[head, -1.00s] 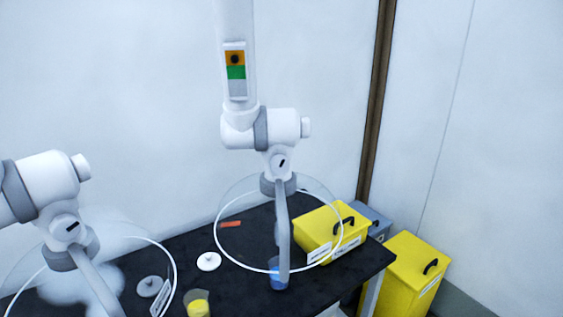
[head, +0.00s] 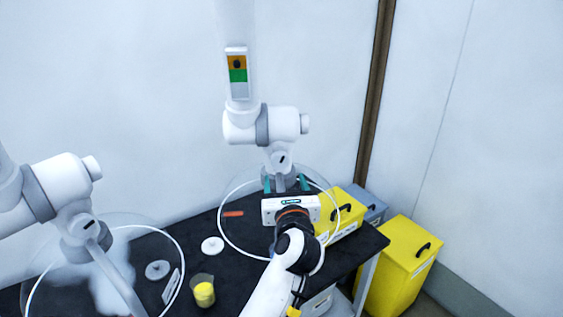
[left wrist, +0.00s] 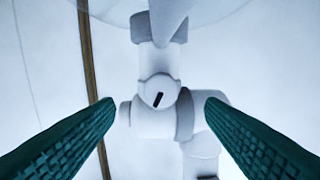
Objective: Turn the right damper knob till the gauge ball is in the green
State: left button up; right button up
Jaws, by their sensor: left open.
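The right extraction arm has a round white damper knob with a black slot (head: 281,159) at its lower joint, above a clear hood. Its gauge (head: 238,88) has orange, green and grey bands. The dark ball (head: 237,64) sits in the orange band, above the green. My left gripper (head: 285,184) is open and empty, its teal fingers pointing up just below the knob in the head view. In the left wrist view the knob (left wrist: 157,92) lies between the open fingers (left wrist: 160,106), apart from both; its slot is tilted. My right gripper is out of view.
A clear hood (head: 224,226) hangs around my left gripper. Another extraction arm (head: 62,185) stands at left, with whitish haze under its hood. The black table (head: 205,285) holds a yellow-filled beaker (head: 203,292), a white disc (head: 212,246) and a yellow box (head: 350,215). A yellow bin (head: 400,265) stands at right.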

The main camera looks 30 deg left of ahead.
aim_at(280, 164)
pick_arm(q)
jog(key=p+x, duration=0.1)
jog(key=x, duration=0.5)
jog(key=shift+r+p, duration=0.1)
jog(key=shift+p, duration=0.25)
jog(key=shift+w+a, duration=0.45)
jog(key=c, duration=1)
jog(key=shift+o, duration=0.2)
jog(key=m+p, duration=0.3)
jog(key=p, duration=0.1)
jog(key=shift+r, duration=0.15)
jog(key=shift+f+m, duration=0.2)
jog(key=shift+m, duration=0.7)
jog(key=o, duration=1)
jog(key=shift+f, duration=0.1)
jog(key=shift+c, duration=0.2)
